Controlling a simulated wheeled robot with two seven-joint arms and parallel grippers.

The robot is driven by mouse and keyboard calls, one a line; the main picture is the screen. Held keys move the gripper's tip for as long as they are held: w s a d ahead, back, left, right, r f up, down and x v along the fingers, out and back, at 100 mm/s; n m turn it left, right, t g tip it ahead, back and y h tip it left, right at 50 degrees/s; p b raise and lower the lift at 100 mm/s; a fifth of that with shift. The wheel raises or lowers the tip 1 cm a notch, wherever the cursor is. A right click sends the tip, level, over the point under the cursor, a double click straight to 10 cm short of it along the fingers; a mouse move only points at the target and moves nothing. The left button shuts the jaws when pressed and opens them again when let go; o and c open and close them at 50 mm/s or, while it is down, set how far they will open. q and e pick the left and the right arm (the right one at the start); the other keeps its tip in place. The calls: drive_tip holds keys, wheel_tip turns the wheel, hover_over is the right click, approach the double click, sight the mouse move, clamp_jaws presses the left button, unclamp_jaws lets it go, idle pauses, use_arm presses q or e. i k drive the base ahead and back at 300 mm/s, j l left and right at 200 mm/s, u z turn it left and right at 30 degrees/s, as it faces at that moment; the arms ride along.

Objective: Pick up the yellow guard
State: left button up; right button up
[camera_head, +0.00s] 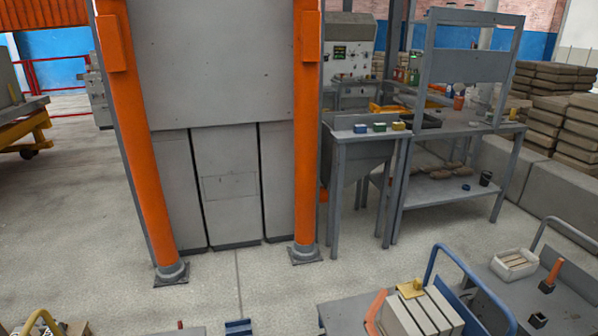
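I cannot tell for certain which thing is the yellow guard. A flat yellow piece with a small raised part (410,289) lies on top of the pale blocks (420,314) on the cart at the bottom right. A yellow-orange item (388,108) lies on the bench behind the grey stand. A small yellow block (398,125) sits at the right end of a row on that stand's top, beside a green and a blue one. Neither of my grippers shows in this view.
A large grey panel machine with orange posts (138,130) fills the left middle. A grey workbench (460,130) stands at the right, with stacked slabs (560,120) behind. Carts with a blue handle (470,270) and a white bin (513,264) crowd the lower right. Floor (370,262) between is open.

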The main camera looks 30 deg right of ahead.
sight(412, 290)
drive_tip(key=z, duration=1.95)
